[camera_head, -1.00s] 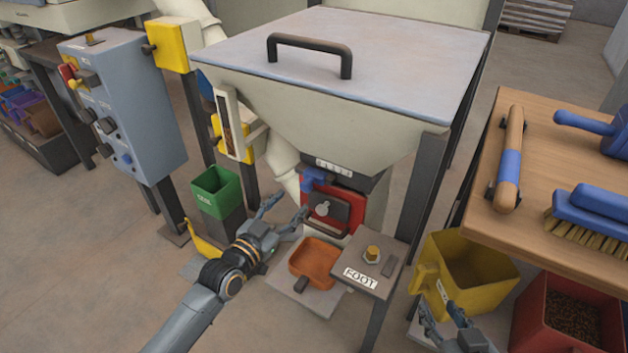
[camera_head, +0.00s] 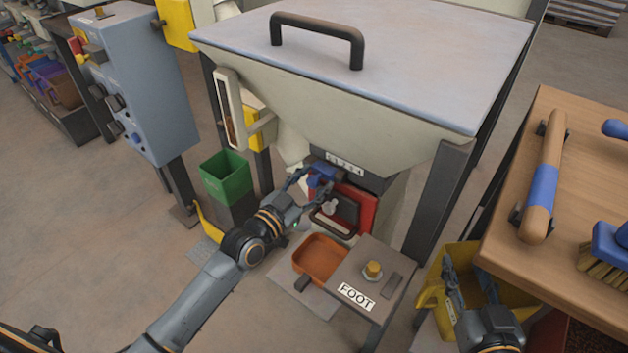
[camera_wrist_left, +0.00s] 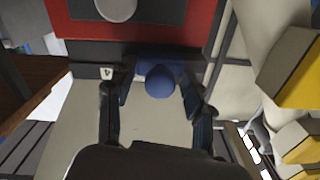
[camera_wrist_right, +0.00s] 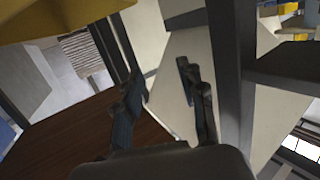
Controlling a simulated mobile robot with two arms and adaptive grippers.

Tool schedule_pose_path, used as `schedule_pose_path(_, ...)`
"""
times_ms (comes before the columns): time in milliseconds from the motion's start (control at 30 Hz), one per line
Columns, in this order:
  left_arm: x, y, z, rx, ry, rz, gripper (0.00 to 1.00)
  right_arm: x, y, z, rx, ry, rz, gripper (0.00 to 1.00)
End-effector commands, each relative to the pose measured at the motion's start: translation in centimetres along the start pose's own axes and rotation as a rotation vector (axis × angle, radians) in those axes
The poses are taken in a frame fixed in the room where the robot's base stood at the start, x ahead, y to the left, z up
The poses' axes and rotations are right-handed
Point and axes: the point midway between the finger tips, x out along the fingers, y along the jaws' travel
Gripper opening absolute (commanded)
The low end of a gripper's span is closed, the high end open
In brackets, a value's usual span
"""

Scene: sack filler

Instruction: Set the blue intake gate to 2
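The blue intake gate (camera_head: 325,172) is a blue slider with a rounded knob under the hopper's front, near the left end of a small number strip (camera_head: 345,163). In the left wrist view its knob (camera_wrist_left: 160,82) lies between my fingers, and a light tile with a dark digit (camera_wrist_left: 106,73) shows beside it. My left gripper (camera_head: 308,182) is open around the knob; in the left wrist view (camera_wrist_left: 157,92) gaps show on both sides. The strip's digits are too small to read surely. My right gripper (camera_head: 468,278) is open and empty by the yellow bin.
A red panel (camera_head: 368,212) with a dark latch and handle sits just below the gate. An orange tray (camera_head: 320,260) and the FOOT pedal box (camera_head: 372,275) stand below. A green bin (camera_head: 226,177) is left, a yellow bin (camera_head: 462,258) and wooden table (camera_head: 575,180) right.

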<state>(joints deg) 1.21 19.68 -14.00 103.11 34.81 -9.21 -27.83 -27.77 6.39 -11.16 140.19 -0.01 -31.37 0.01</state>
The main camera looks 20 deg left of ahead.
Motion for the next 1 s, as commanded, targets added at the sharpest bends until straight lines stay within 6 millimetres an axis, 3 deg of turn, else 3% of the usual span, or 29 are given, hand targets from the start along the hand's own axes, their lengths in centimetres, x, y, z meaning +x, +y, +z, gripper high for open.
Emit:
schedule_pose_path(33, 0.0, 0.0, 0.0, 0.0, 0.0, 0.0, 0.44, 0.0, 0.0, 0.0, 0.0, 0.0, 0.0, 0.4)
schedule_pose_path(200, 0.0, 0.0, 0.0, 0.0, 0.0, 0.0, 0.09, 0.0, 0.0, 0.0, 0.0, -0.001, 0.001, 0.4)
schedule_pose_path(267, 0.0, 0.0, 0.0, 0.0, 0.0, 0.0, 0.0, 0.0, 0.0, 0.0, 0.0, -0.001, 0.001, 0.4)
schedule_pose_path(567, 0.0, 0.3, -0.2, -0.001, 0.0, 0.0, 0.0, -0.1, 0.1, 0.5, 0.0, -0.038, 0.001, 0.4)
schedule_pose_path(767, 0.1, 1.6, -0.6, -0.002, 0.001, 0.0, 0.0, -1.5, 0.7, 4.5, -0.001, -0.264, 0.015, 0.4)
schedule_pose_path(1000, 0.0, 3.3, -0.9, -0.003, 0.0, 0.0, 0.0, -4.6, 1.4, 9.2, 0.001, -0.543, 0.033, 0.4)
